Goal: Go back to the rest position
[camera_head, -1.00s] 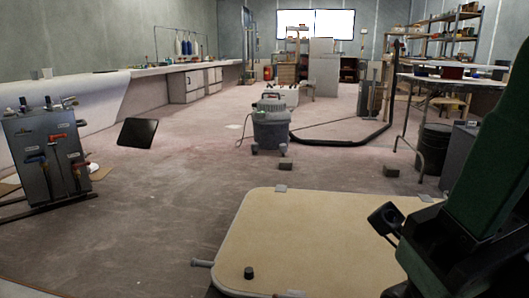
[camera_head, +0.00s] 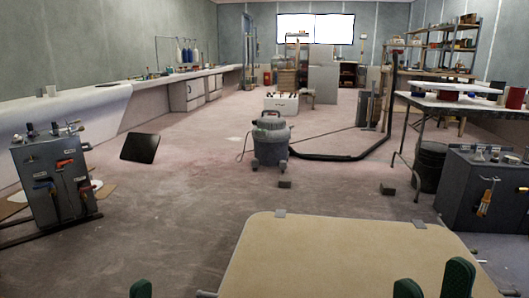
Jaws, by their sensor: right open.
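My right gripper (camera_head: 433,284) shows at the bottom right edge as two green tips pointing up. They stand apart with a gap between them, open, and nothing shows between them. They are in front of the tan board with rounded corners (camera_head: 330,255). A single green tip at the bottom left edge appears to belong to my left gripper (camera_head: 140,289); the rest of it is cut off by the frame. Both arms are otherwise out of view.
A grey vacuum (camera_head: 270,145) stands mid-floor, its dark hose running right. A grey tool stand (camera_head: 52,180) is at left, near a black panel (camera_head: 140,148). A dark cabinet (camera_head: 475,190) and a white-topped table (camera_head: 450,103) are at right. Open floor lies left of the board.

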